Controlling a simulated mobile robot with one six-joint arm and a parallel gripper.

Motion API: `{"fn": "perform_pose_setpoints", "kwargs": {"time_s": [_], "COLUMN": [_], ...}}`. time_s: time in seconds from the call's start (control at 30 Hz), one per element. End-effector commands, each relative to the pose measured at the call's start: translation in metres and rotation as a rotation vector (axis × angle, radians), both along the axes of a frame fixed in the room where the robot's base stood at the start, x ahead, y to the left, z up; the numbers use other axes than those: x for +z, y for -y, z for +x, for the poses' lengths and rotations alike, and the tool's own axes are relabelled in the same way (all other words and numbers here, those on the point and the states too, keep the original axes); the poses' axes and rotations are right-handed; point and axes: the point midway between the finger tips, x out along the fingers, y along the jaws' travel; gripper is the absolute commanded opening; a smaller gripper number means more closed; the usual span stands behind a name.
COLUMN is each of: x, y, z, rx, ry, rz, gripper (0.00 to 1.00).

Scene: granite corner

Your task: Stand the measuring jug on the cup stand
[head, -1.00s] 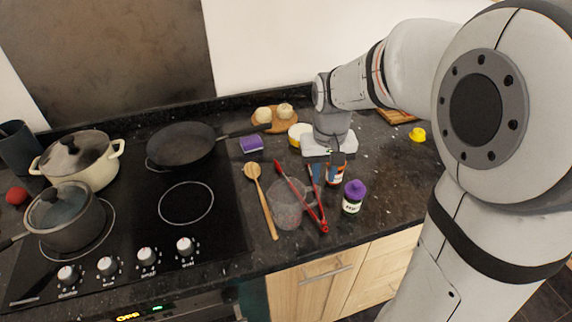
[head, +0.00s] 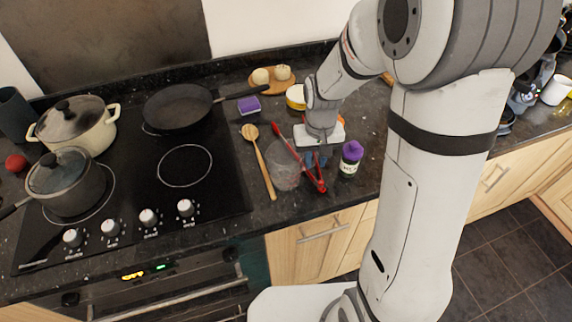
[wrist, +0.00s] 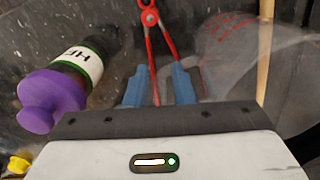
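The clear measuring jug (head: 285,172) stands on the dark worktop right of the hob, near the front edge. It also shows in the wrist view (wrist: 232,55), at the right, with red markings. My gripper (head: 317,160) is just right of the jug in the head view, pointing down. In the wrist view its blue fingertips (wrist: 158,88) are apart, with red tongs (wrist: 150,18) showing between them. The right finger is close to the jug's handle side; I cannot tell if they touch. I cannot make out a cup stand for certain.
The tongs lie between jug and gripper. A purple-capped jar (head: 350,158) is close on the right, a wooden spoon (head: 261,165) on the left. Behind are a purple sponge (head: 250,105) and a round yellow-and-white item (head: 296,97). Pots and a frying pan (head: 178,108) occupy the hob.

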Motion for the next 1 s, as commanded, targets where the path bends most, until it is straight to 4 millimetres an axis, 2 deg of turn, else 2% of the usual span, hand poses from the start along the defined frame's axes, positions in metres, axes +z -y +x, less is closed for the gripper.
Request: {"fn": "perform_pose_setpoints", "kwargs": {"time_s": [0.13, 0.4, 0.83, 1.0], "x": [0.0, 0.0, 0.001, 0.016], "y": [0.0, -0.001, -0.001, -0.001], "z": [0.0, 0.0, 0.0, 0.001], "rx": [0.0, 0.001, 0.001, 0.001], "ry": [0.0, 0.0, 0.001, 0.005], "rz": [0.0, 0.0, 0.0, 0.0], "gripper": [0.21, 0.0, 0.0, 0.0]}}
